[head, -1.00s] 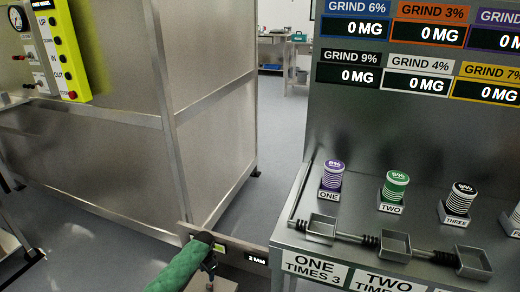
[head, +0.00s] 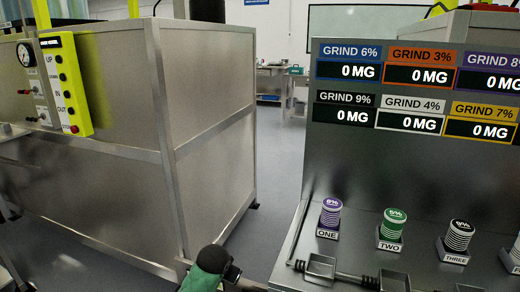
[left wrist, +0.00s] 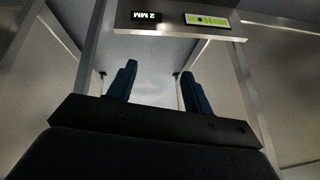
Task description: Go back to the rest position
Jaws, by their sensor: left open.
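My left gripper (left wrist: 155,88) shows in the left wrist view with its two dark blue fingers apart and nothing between them. In the head view a green part of my left arm (head: 210,262) rises at the bottom edge, in front of the gap between the metal cabinet and the grinder bench; the fingers are hidden there. In the left wrist view a metal bar with a "2 MM" display (left wrist: 146,16) and a green-yellow level (left wrist: 207,19) lies beyond the fingers. My right gripper is not in view.
The large metal cabinet (head: 210,130) with a yellow button panel (head: 62,85) stands at left. At right, the bench carries purple (head: 331,212), green (head: 393,225) and black (head: 459,236) containers, small trays (head: 320,268) and a display board (head: 415,90). Grey floor (head: 270,170) is clear between them.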

